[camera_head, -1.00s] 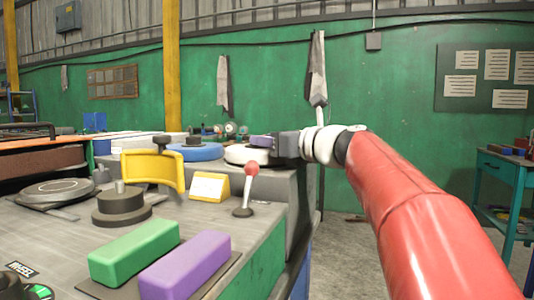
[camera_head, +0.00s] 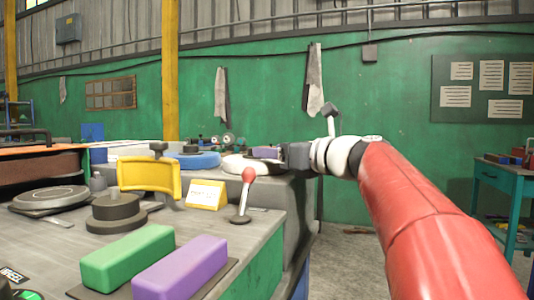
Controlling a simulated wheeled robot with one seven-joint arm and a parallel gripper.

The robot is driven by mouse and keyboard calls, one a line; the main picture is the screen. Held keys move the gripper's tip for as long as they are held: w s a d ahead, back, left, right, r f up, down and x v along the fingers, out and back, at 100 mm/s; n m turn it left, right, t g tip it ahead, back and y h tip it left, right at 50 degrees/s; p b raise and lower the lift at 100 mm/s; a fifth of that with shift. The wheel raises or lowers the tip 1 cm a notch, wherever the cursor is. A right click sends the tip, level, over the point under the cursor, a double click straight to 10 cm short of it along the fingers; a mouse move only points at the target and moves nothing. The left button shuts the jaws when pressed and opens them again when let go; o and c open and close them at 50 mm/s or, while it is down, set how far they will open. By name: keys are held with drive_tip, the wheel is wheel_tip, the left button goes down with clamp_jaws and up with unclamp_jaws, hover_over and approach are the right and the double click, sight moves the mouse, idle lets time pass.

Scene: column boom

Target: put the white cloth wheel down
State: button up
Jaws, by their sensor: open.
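The white cloth wheel (camera_head: 238,164) lies on the grey raised ledge at the back of the bench, to the right of a blue wheel (camera_head: 196,160). My gripper (camera_head: 268,154) is open at the right side of the white wheel. A small purple piece shows at the jaws, partly over the wheel's right edge. The jaws are small in this view, and whether they touch the wheel cannot be told.
A red-knobbed lever (camera_head: 244,195), a yellow guard (camera_head: 150,176) and a yellow-framed card (camera_head: 206,194) stand in front of the ledge. Green (camera_head: 128,258) and purple (camera_head: 181,269) blocks lie nearer. Open floor shows right of the bench.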

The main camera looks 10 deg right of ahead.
drive_tip(key=v, duration=0.9)
drive_tip(key=shift+b, duration=0.3)
